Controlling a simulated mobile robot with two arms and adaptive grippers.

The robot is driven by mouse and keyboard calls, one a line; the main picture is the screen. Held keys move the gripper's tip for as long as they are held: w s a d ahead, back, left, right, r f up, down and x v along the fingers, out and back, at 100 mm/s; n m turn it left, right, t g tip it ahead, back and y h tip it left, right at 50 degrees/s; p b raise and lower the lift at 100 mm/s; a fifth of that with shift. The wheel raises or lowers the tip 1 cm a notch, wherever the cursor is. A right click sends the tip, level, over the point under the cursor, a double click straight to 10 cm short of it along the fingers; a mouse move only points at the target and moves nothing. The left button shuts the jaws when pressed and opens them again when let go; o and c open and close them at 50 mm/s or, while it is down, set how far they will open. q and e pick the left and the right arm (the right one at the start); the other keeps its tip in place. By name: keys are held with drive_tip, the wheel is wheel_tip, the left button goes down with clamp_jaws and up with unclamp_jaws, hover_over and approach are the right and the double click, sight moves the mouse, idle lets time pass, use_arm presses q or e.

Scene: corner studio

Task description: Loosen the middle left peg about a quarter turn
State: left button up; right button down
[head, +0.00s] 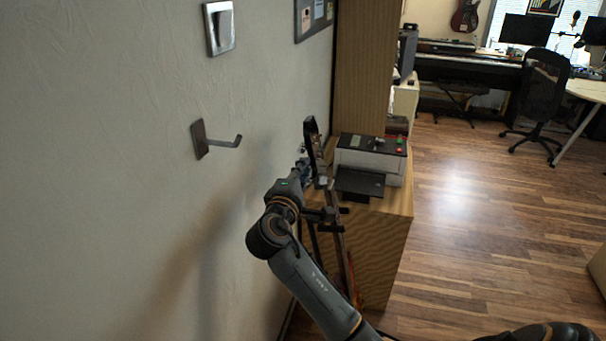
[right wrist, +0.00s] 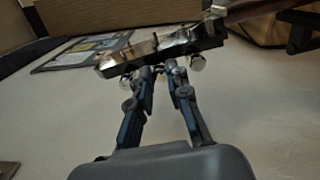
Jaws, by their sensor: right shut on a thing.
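The instrument's headstock (head: 314,145) is seen nearly edge-on in the head view, beside the wall. In the right wrist view the dark, glossy headstock (right wrist: 160,52) lies across the top, with several shiny metal pegs along its lower edge. My right gripper (right wrist: 164,73) is shut on one peg (right wrist: 171,67) between two other pegs, and the fingertips partly hide it. In the head view my right gripper (head: 306,169) is at the headstock's left side, and the grip itself is too small to make out. My left gripper is in neither view.
An empty wall hook (head: 220,140) juts from the wall at left, under a light switch (head: 219,27). A wooden cabinet (head: 383,240) with a grey printer (head: 371,160) stands close behind the instrument. Open wooden floor lies to the right, with an office chair (head: 541,90) farther back.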

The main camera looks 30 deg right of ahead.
idle(0.5)
drive_tip(key=c, duration=1.3)
unclamp_jaws()
